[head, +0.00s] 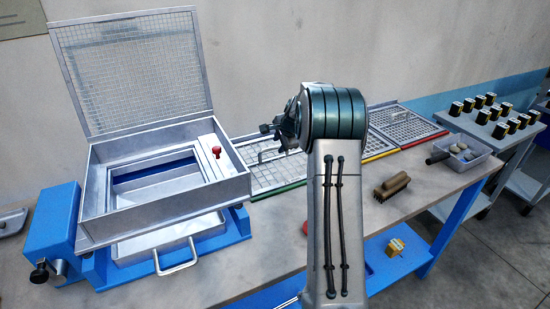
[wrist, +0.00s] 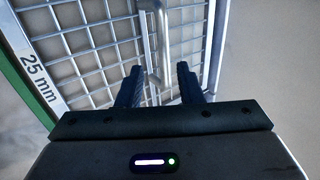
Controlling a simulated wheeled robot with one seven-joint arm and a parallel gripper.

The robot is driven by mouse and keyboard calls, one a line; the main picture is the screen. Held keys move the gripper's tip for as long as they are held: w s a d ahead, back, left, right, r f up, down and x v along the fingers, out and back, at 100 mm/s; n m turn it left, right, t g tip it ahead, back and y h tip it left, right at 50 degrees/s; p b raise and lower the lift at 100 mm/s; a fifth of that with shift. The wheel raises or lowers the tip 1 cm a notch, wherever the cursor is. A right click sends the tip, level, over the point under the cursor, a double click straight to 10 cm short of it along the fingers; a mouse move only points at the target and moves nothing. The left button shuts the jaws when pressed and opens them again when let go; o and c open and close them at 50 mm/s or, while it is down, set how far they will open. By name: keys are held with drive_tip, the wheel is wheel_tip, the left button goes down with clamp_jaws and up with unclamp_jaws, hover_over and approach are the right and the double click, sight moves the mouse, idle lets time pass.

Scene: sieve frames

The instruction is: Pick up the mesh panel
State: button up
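Mesh panels lie in a row on the bench. The green-edged mesh panel (head: 262,178) is nearest the sieve box, partly hidden behind my arm. In the wrist view this mesh panel (wrist: 88,42) has a wide wire grid, a green edge and a "25 mm" label. Its bent metal handle (wrist: 155,38) rises just beyond my fingers. My gripper (wrist: 159,80) is open, with its two dark fingers apart on either side of the handle's line. No contact is clear. In the head view my gripper (head: 279,130) is above the panel, partly hidden by my wrist.
A sieve box (head: 165,215) with a raised mesh lid (head: 130,70) stands left on a blue base. A yellow-edged and a red-edged panel (head: 408,128) lie right. A brush (head: 391,187) and grey tray (head: 485,160) are farther right. Bare bench lies in front.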

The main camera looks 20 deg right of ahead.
sight(275, 147)
drive_tip(key=shift+w+p+x, duration=0.25)
drive_tip(key=shift+p+x, duration=0.5)
drive_tip(key=shift+x, duration=2.2)
drive_tip(key=shift+a+r, duration=0.15)
drive_tip(key=shift+r, duration=0.05)
clamp_jaws()
drive_tip(key=shift+r, duration=0.1)
